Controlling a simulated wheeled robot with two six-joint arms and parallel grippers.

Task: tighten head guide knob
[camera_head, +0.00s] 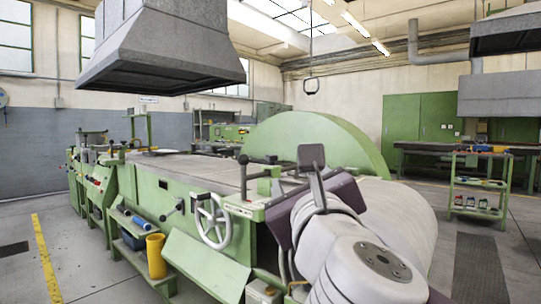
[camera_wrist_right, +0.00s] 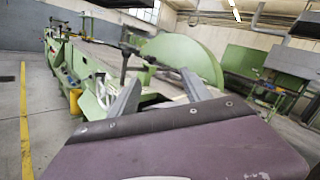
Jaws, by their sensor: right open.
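The green extruder machine (camera_head: 165,185) runs away from me to the left. At its near end stands a dark upright with a black ball knob (camera_head: 243,159) and a crossbar with another dark knob (camera_head: 271,159). I cannot tell which one is the head guide knob. My right gripper (camera_head: 309,172) is just right of these knobs, apart from them in the picture. In the right wrist view its fingers (camera_wrist_right: 160,92) are spread with nothing held between them; a dark upright (camera_wrist_right: 125,65) shows beyond. My left gripper is not in view.
A spoked handwheel (camera_head: 213,221) sits on the machine's side, with a yellow cylinder (camera_head: 156,256) on a low shelf beside it. A large green rounded guard (camera_head: 318,138) rises behind my gripper. A green trolley (camera_head: 478,185) stands right. The floor at left is clear.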

